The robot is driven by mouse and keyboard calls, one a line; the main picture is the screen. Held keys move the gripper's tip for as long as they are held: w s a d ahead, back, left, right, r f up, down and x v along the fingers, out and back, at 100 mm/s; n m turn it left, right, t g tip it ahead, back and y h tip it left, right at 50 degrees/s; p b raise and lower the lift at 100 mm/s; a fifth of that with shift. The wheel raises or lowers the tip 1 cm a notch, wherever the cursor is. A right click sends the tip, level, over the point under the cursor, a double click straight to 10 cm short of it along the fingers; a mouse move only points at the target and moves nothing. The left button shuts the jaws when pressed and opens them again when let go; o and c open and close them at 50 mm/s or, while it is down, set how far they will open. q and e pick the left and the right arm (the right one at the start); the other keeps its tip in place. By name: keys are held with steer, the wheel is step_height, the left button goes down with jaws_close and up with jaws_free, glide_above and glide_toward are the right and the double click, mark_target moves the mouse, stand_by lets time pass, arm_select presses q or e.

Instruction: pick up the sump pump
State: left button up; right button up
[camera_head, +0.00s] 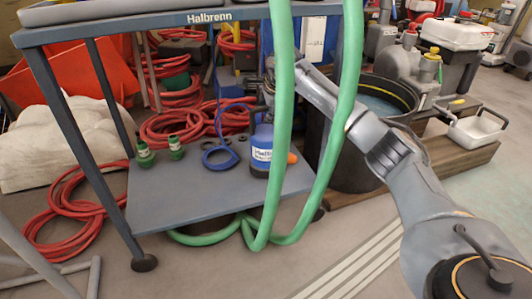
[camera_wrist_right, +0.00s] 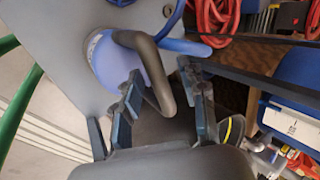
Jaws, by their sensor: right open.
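The sump pump (camera_head: 261,158) is a blue body with a white label band, upright on the grey lower shelf (camera_head: 215,205) of the bench. My right gripper (camera_head: 263,98) is just above it, partly hidden behind a green hose. In the right wrist view the pump (camera_wrist_right: 103,62) shows its blue top and a dark curved handle (camera_wrist_right: 146,52). My right gripper (camera_wrist_right: 162,85) is open there, with the handle passing between its two fingers. Whether a finger touches the handle, I cannot tell. My left gripper is not in view.
Two green hoses (camera_head: 284,120) hang in front of the pump and my right arm. A round dark tank (camera_head: 345,165) stands to the right. Red hoses (camera_head: 70,215) lie left and behind.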

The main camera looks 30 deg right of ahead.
steer(key=shift+r, duration=0.1)
jaws_close()
stand_by(0.4)
steer(key=shift+w+r, duration=0.1)
steer(key=shift+r, duration=0.1)
